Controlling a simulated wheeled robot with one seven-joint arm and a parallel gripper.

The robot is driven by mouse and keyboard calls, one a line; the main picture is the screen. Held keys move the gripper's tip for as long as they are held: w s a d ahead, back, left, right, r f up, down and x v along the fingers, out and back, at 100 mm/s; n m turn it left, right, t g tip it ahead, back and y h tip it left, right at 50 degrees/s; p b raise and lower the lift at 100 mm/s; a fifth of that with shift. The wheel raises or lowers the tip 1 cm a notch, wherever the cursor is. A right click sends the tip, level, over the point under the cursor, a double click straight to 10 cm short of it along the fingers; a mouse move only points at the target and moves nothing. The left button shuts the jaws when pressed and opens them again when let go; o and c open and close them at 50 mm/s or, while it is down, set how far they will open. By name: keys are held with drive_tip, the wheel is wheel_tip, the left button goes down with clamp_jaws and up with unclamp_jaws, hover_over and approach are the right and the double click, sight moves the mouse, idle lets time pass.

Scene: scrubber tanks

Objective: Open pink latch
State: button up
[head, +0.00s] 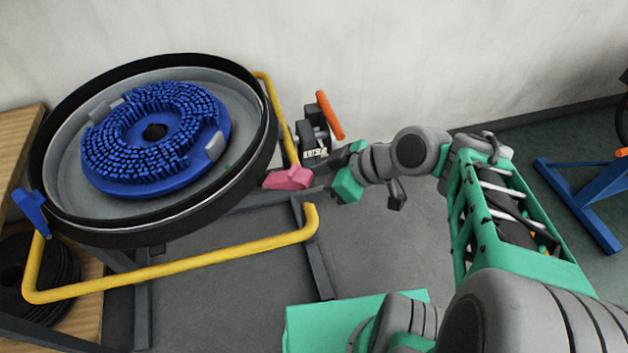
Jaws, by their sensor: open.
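The pink latch (289,178) sits at the right rim of the round black tank (70,218), next to the yellow tube frame. My gripper (325,178) is just right of the latch, at the end of my teal and grey arm, which reaches in from the right. It is open, with nothing visible between its fingers. The fingers are small and dark here, and I cannot tell whether they touch the latch.
A blue bristle brush (155,135) lies in the tank. A blue latch (31,208) is at the tank's left rim. A yellow tube frame (180,269) runs around it. An orange-handled part (329,115) stands behind my gripper, near the wall. A blue stand (580,200) is at right.

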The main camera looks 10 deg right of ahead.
drive_tip(key=p+v, duration=0.1)
drive_tip(key=v, duration=0.6)
drive_tip(key=shift+s+d+r, duration=0.2)
drive_tip(key=shift+d+r, duration=0.05)
drive_tip(key=shift+r+p, duration=0.1)
drive_tip(key=shift+p, duration=0.35)
drive_tip(key=d+r+m+g+h+p, duration=0.1)
drive_tip(key=d+r+m+h+p, duration=0.3)
drive_tip(key=m+h+p, duration=0.3)
drive_tip(key=shift+s+d+r+m+h+p, duration=0.25)
drive_tip(key=shift+d+m+h+p, duration=0.25)
drive_tip(key=shift+m+p, duration=1.3)
